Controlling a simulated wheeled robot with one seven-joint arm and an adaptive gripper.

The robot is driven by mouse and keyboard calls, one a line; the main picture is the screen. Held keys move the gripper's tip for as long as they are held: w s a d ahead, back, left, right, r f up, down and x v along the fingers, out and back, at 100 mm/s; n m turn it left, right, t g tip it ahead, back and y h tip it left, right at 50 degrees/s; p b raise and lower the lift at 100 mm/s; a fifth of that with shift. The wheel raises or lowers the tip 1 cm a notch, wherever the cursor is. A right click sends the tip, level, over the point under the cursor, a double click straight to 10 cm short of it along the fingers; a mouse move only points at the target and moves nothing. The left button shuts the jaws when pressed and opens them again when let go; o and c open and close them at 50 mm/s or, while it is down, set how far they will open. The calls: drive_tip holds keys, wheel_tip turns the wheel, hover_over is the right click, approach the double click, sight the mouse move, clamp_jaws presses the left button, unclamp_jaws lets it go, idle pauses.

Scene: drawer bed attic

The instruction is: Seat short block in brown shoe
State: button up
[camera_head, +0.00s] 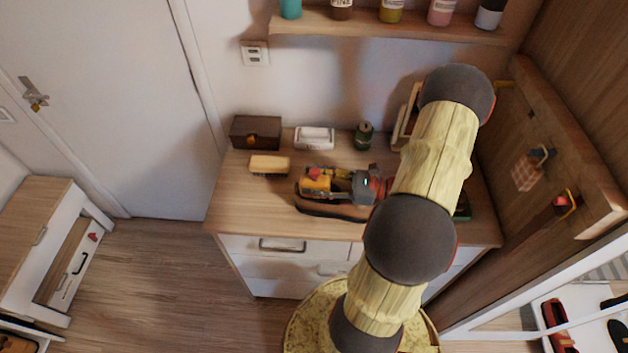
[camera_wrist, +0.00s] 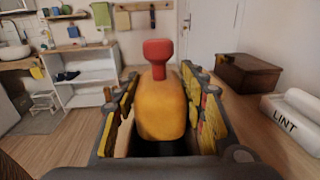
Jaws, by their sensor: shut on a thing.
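A yellow block with a red knob (camera_wrist: 160,105) is between the jaws of my gripper (camera_wrist: 160,82), which is shut on it. The head view also shows the block (camera_head: 315,184) and my gripper (camera_head: 328,180) above the dresser top. The brown shoe (camera_head: 325,209) lies on the dresser, directly below and in front of the gripper. The block's lower end is hidden by the gripper and shoe, so I cannot tell whether it is inside the shoe opening. My arm hides the right part of the shoe.
On the dresser (camera_head: 230,205) stand a brush (camera_head: 269,164), a dark brown box (camera_head: 256,131), a white lint box (camera_head: 314,138) and a green can (camera_head: 364,135). A wooden frame (camera_head: 404,120) stands behind my arm. Bare top lies left of the shoe.

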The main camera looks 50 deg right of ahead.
drive_tip(key=shift+f+b, duration=0.4)
drive_tip(key=shift+f, duration=0.5)
drive_tip(key=o, duration=1.4)
drive_tip(key=v, duration=1.2)
